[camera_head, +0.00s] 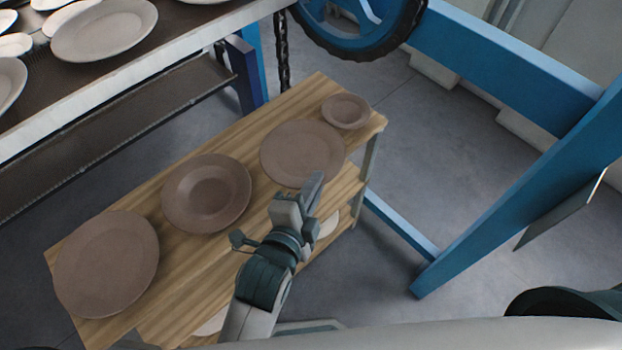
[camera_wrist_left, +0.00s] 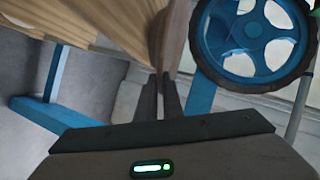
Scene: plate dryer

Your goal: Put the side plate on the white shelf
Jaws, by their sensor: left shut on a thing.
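My left gripper (camera_head: 314,188) is at the front edge of a wooden stand, shut on the near rim of a brown plate (camera_head: 300,150). In the left wrist view, the two dark fingers (camera_wrist_left: 161,95) meet the brown plate (camera_wrist_left: 178,38), seen nearly edge-on. In the head view, the plate appears over the wooden top; whether it touches the wood is unclear. A shelf with a whitish front edge (camera_head: 150,72) at the upper left carries several white plates (camera_head: 103,28). My right gripper is not in view.
Other brown plates lie on the wooden top (camera_head: 150,205): a small one (camera_head: 346,110), a middle one (camera_head: 206,193) and a large one (camera_head: 106,264). A blue frame (camera_head: 510,200) with a wheel stands to the right. Grey floor between them is open.

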